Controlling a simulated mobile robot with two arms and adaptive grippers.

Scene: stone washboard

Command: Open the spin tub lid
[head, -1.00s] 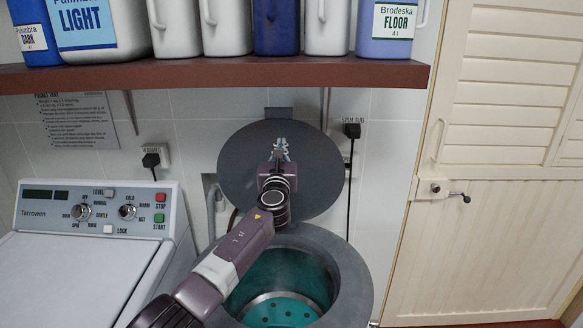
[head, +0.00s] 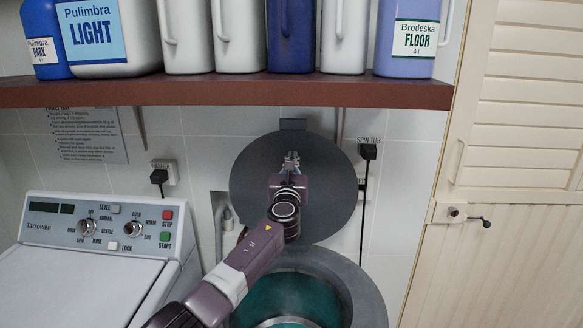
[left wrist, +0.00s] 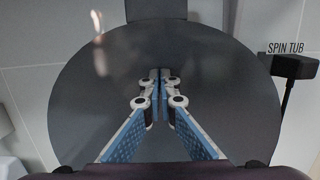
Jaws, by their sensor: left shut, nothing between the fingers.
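The spin tub lid (head: 325,205) is a round dark grey disc. It stands up against the tiled wall behind the spin tub (head: 365,295), whose teal inside shows from above. The lid also fills most of the left wrist view (left wrist: 90,120). My left gripper (head: 291,157) is in front of the lid's upper middle, with its fingers shut and empty. In the left wrist view its fingertips (left wrist: 160,75) meet before the lid's face; I cannot tell whether they touch it. My right gripper is not in view.
A brown shelf (head: 200,91) with several jugs runs above the lid. A washer with a control panel (head: 100,225) stands at the left. A black plug (head: 368,151) and cord hang right of the lid. A cream door (head: 500,240) is at the right.

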